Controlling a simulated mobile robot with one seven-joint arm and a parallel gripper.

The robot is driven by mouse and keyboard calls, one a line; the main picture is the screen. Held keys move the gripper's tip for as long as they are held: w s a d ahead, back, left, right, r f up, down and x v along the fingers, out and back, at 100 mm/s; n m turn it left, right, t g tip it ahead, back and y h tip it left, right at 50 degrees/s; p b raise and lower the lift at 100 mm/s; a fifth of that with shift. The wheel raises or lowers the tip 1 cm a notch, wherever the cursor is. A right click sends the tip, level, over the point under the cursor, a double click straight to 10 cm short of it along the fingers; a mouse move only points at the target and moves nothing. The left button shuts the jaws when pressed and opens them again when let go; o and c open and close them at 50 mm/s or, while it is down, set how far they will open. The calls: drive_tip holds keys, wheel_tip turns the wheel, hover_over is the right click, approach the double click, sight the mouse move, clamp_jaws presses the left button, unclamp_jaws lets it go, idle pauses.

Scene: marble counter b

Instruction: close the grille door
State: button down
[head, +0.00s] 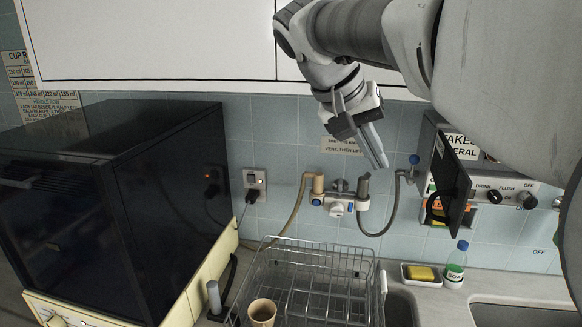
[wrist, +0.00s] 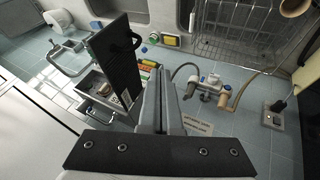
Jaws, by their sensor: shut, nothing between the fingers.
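A dark door panel (head: 455,180), which I take for the grille door, stands swung open from a small wall box (head: 432,140). A black loop handle (head: 437,209) is on the door. In the wrist view the door (wrist: 112,58) stands on edge left of the fingers, with its handle (wrist: 133,42) near the free end and the box interior (wrist: 98,88) open to view. My gripper (head: 384,164) is shut and empty, left of the door and apart from it in the head view. The shut fingers also show in the wrist view (wrist: 163,85).
A large black cabinet (head: 150,190) fills the left. Knobs (head: 510,197) sit right of the door.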

drive_tip(key=w+d+f, duration=0.1)
drive_tip(key=d+f, duration=0.7)
drive_tip(key=d, duration=0.1)
drive_tip(key=shift+f, duration=0.25)
drive_tip(key=shift+d, duration=0.2)
